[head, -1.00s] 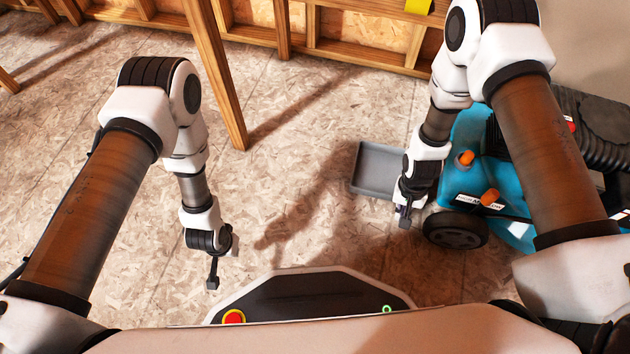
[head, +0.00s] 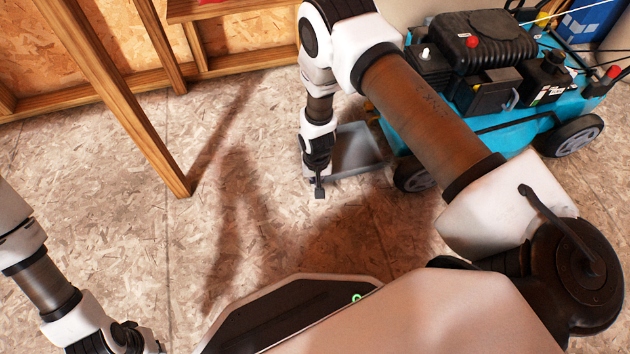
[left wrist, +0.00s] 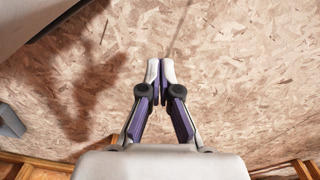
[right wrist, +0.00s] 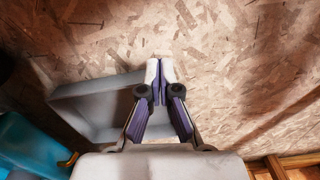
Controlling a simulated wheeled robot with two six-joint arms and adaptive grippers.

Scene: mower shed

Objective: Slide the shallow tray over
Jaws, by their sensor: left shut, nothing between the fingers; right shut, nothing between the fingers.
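The shallow grey tray (head: 358,152) lies on the floor beside the mower's front wheel in the head view, its left part hidden behind my right arm. In the right wrist view the tray (right wrist: 92,112) fills the left side. My right gripper (head: 319,190) points down, shut and empty, at the tray's near left corner. In the right wrist view its fingertips (right wrist: 159,70) overlap the tray's corner; I cannot tell whether they touch. My left gripper (left wrist: 160,68) is shut and empty over bare floor in the left wrist view; its fingertips are outside the head view.
A teal lawn mower (head: 548,136) stands right of the tray, its black wheel (head: 412,174) close to the tray's right side. A leaning wooden post (head: 115,95) reaches the floor at left, before the wood-framed wall. The floor left of and in front of the tray is clear.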

